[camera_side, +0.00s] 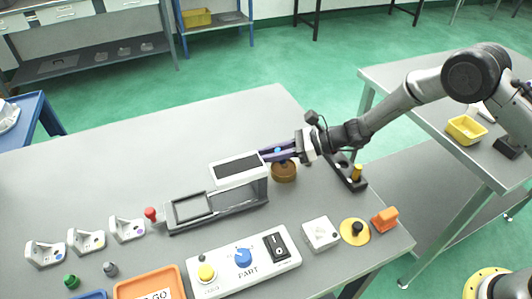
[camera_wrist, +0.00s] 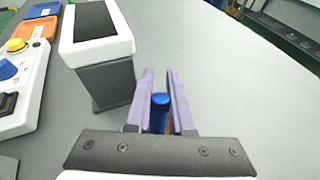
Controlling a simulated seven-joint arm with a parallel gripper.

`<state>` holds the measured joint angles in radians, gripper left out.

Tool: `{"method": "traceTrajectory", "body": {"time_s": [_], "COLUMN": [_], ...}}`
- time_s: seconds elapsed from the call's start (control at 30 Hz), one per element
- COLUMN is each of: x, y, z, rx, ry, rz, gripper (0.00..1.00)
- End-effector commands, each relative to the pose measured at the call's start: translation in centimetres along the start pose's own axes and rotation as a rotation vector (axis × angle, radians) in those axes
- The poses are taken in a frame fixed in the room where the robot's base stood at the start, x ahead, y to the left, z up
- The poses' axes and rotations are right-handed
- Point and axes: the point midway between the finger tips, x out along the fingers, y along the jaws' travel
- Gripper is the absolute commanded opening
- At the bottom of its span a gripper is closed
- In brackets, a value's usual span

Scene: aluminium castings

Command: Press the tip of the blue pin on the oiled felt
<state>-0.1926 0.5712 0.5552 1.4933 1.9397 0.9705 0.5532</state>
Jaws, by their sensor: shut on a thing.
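My gripper (camera_side: 277,153) is shut on the blue pin (camera_side: 278,150), just right of the white-topped device. In the wrist view, the pin's round blue head (camera_wrist: 160,99) shows between the two purple fingers of my gripper (camera_wrist: 159,76). A round brown pad (camera_side: 284,173), which looks like the oiled felt, lies on the table directly below the fingers. The pin's lower end is hidden by the fingers, so I cannot tell whether its tip touches the pad.
The white-topped device (camera_side: 238,170) stands close to the left of my gripper. A button panel (camera_side: 243,262) and an orange tray (camera_side: 150,285) lie near the front edge. A dark rack with a yellow pin (camera_side: 356,173) is to the right.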

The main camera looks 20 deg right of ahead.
Motion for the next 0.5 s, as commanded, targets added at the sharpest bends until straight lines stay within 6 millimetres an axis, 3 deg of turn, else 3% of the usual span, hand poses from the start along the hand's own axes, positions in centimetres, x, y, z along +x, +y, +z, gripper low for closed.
{"method": "traceTrajectory", "body": {"time_s": [0.5], "x": [0.2], "y": [-0.03], "z": [-0.5], "rx": [0.0], "ry": [-0.001], "rz": [0.0], "gripper": [0.0]}}
